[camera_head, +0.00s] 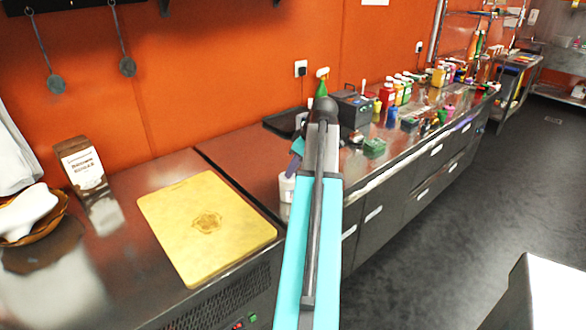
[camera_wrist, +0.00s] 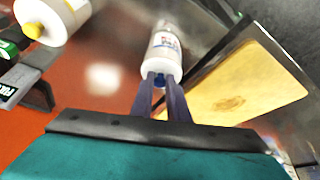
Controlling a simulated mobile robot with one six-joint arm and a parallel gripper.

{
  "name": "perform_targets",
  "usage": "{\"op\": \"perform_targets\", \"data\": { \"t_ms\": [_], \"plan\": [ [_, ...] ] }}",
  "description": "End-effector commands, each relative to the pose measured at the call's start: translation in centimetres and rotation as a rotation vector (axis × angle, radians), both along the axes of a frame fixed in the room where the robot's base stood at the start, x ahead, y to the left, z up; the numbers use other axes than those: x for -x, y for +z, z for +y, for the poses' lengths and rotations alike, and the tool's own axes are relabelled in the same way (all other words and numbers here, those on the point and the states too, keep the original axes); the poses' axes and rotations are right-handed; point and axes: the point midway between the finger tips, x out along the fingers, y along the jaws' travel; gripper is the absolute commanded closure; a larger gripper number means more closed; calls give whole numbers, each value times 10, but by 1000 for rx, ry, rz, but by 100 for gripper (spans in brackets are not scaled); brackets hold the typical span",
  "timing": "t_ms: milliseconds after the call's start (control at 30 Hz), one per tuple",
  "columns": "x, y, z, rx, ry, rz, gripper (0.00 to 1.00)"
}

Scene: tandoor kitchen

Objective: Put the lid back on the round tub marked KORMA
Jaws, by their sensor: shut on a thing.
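A white round tub (camera_wrist: 165,45) with a printed label lies straight ahead of my fingers in the wrist view. Its lettering is too small to read. A blue knob (camera_wrist: 159,80), apparently the lid's, is between my fingertips at the near end of the tub. My gripper (camera_wrist: 164,84) is shut on this knob. I cannot tell whether the lid is seated or just above the rim. In the head view the white tub (camera_head: 287,188) shows beside my arm, partly hidden by it, below my gripper (camera_head: 296,160).
A second pale tub with a yellow knob (camera_wrist: 32,30) is close on the left in the wrist view. A yellow cutting board (camera_head: 190,240) lies left of my arm. A carton (camera_head: 82,165) and a bowl (camera_head: 40,232) stand further left. Several bottles (camera_head: 400,90) crowd the far counter.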

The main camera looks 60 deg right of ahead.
Motion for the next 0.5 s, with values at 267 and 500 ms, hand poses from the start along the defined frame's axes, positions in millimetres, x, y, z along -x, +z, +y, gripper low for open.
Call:
{"op": "perform_targets", "data": {
  "t_ms": [267,500],
  "plan": [
    [0,0,0,0,0,0,100],
    [0,0,0,0,0,0,64]
  ]
}}
